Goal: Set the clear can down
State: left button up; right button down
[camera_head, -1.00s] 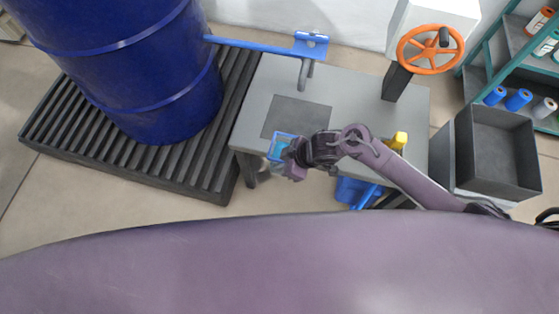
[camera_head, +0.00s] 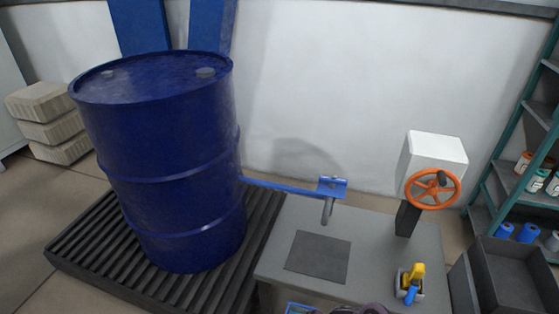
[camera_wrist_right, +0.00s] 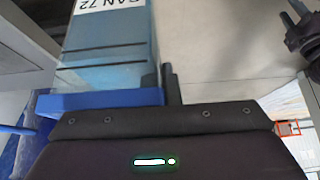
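The clear can (camera_wrist_right: 112,45) fills the upper left of the right wrist view. It is see-through blue, with a white label reading upside down and a solid blue part (camera_wrist_right: 95,100) against my right gripper (camera_wrist_right: 170,88). A dark finger shows beside that blue part, and the gripper appears shut on it; the other finger is hidden. In the head view only the can's blue edge (camera_head: 300,308) shows at the bottom, by the table's front side. The grey table (camera_head: 385,232) carries a dark square pad (camera_head: 318,257), which is bare. My left gripper is not identifiable in either view.
A blue drum (camera_head: 175,170) stands on a slatted black pallet (camera_head: 95,250) at left. A blue arm with a hook (camera_head: 328,208) reaches over the table's back. An orange handwheel (camera_head: 432,188) and a yellow-and-blue item (camera_head: 411,283) occupy the table's right. A dark bin (camera_head: 515,275) stands beyond.

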jog(key=w+d+r+m+t+h, duration=0.2)
jog(key=w+r+m, duration=0.3)
jog(key=r, duration=0.5)
jog(key=w+d+r+m+t+h, duration=0.25)
jog(key=w+r+m, duration=0.2)
jog(key=r, duration=0.45)
jog(key=s+d+r+m+h, duration=0.2)
jog(key=s+d+r+m, duration=0.1)
jog(key=r, duration=0.5)
jog(key=s+d+r+m+h+p, duration=0.1)
jog(key=s+d+r+m+h, duration=0.2)
jog(key=d+r+m, duration=0.3)
notch_tip(320, 180, up, 2)
jog(key=shift+s+d+m+g, duration=0.25)
jog(key=shift+s+m+g, duration=0.2)
jog(key=shift+s+m, duration=0.25)
